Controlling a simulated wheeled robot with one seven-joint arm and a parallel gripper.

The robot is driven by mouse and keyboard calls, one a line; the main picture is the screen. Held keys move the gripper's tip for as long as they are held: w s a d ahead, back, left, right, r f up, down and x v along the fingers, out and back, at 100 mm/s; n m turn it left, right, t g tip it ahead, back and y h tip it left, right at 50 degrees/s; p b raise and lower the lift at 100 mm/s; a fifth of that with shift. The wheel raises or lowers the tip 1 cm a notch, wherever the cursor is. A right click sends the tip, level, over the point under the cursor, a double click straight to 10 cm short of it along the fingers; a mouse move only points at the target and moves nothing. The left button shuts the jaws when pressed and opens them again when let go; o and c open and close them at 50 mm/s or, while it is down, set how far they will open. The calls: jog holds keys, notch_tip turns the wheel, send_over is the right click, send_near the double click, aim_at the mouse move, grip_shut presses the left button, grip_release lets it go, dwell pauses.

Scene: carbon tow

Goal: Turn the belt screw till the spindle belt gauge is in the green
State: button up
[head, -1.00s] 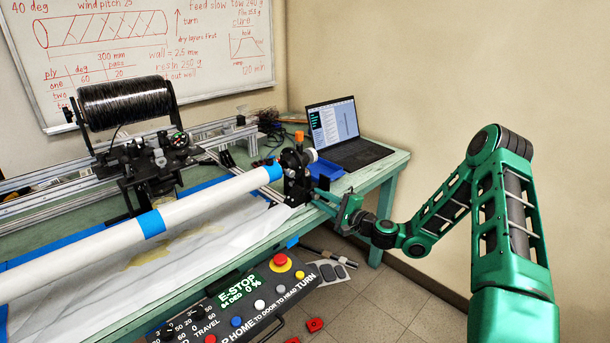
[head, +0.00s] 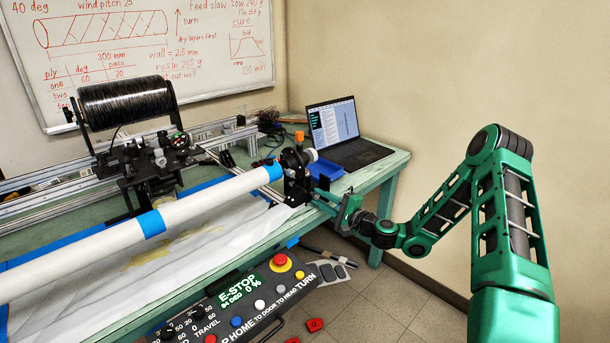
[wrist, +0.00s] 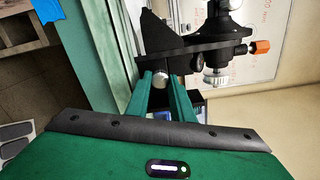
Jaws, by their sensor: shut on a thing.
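The spindle's end block (head: 297,180) is dark and stands at the right end of the white tube, at the table's edge. My gripper (head: 318,192) reaches it from the right, low on its outer side. In the wrist view my gripper's two green fingers (wrist: 160,90) are closed around a small pale round screw head (wrist: 160,76) just under the dark plate (wrist: 190,50). I take this as the belt screw. A dark round knob (wrist: 197,62) sits right of it. I cannot make out a belt gauge or its green band in either view.
The white tube (head: 190,205) lies left of the block. A laptop (head: 343,130) and blue tray (head: 326,170) are behind it on the green table (head: 385,170). The control panel (head: 245,305) in front reads E-STOP. Open floor lies at the right.

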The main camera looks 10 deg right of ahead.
jog(key=shift+f, duration=0.1)
jog(key=o, duration=0.7)
jog(key=shift+c, duration=0.2)
jog(key=shift+v, duration=3)
jog(key=s+d+m, duration=0.2)
jog(key=s+m, duration=0.3)
jog(key=m, duration=0.8)
jog(key=x, duration=1.1)
jog(key=shift+w+d, duration=0.1)
jog(key=shift+d, duration=0.15)
